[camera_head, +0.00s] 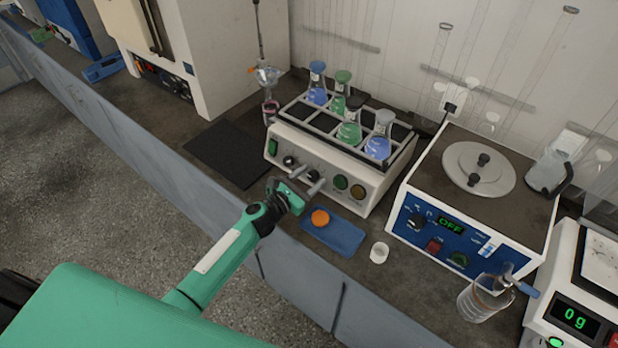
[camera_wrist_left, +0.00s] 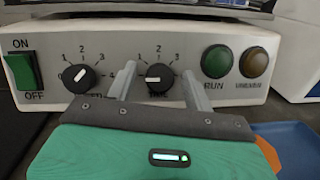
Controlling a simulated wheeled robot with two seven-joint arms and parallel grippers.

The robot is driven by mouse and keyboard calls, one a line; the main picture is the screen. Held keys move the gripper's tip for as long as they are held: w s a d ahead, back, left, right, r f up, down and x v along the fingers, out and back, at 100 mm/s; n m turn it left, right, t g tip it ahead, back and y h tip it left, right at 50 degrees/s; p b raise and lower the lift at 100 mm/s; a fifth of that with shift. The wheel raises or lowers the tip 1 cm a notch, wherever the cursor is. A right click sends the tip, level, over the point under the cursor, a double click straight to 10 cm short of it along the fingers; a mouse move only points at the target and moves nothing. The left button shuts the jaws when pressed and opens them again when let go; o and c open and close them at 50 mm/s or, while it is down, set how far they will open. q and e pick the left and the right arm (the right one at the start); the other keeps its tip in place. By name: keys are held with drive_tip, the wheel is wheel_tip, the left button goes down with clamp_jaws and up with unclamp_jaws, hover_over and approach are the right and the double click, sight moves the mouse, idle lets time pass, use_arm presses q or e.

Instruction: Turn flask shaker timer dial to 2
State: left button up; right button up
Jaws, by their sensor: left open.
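The flask shaker (camera_head: 330,180) is a cream box with several flasks in its top rack. Its front shows in the left wrist view, with a left dial (camera_wrist_left: 81,79) and a right dial (camera_wrist_left: 159,77), both black. The right dial's white mark points left; its label below is mostly hidden, so I cannot read it as the timer. My left gripper (camera_head: 307,179) is open in front of the panel. In the left wrist view its fingers (camera_wrist_left: 157,84) lie either side of the right dial; I cannot tell whether they touch it. My right gripper is not in view.
A green ON/OFF switch (camera_wrist_left: 21,71), a green RUN button (camera_wrist_left: 217,61) and an amber button (camera_wrist_left: 254,62) flank the dials. A blue tray (camera_head: 345,238) with an orange cap (camera_head: 320,218) lies below. A hotplate (camera_head: 425,235) stands right; a dark mat (camera_head: 228,153) lies left.

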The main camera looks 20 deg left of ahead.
use_arm(q)
drive_tip(key=c, duration=1)
drive_tip(key=shift+o, duration=0.2)
drive_tip(key=shift+m, duration=0.3)
drive_tip(key=m+g+h+b, duration=0.1)
drive_tip(key=m, duration=0.3)
drive_tip(key=m+g+h, duration=0.1)
drive_tip(key=m+g, duration=0.1)
drive_tip(key=m, duration=0.3)
drive_tip(key=shift+a+m+b, duration=0.1)
drive_tip(key=shift+m+b, duration=0.2)
drive_tip(key=shift+b, duration=0.05)
drive_tip(key=m+g, duration=0.1)
drive_tip(key=m, duration=0.1)
drive_tip(key=m+g, duration=0.1)
drive_tip(key=m, duration=0.1)
drive_tip(key=shift+w+r+m, duration=0.1)
drive_tip(key=shift+r+m, duration=0.05)
drive_tip(key=shift+m, duration=0.25)
drive_tip(key=m+g+p, duration=0.1)
drive_tip(key=m, duration=0.3)
drive_tip(key=shift+m+y, duration=0.3)
drive_tip(key=shift+g, duration=0.3)
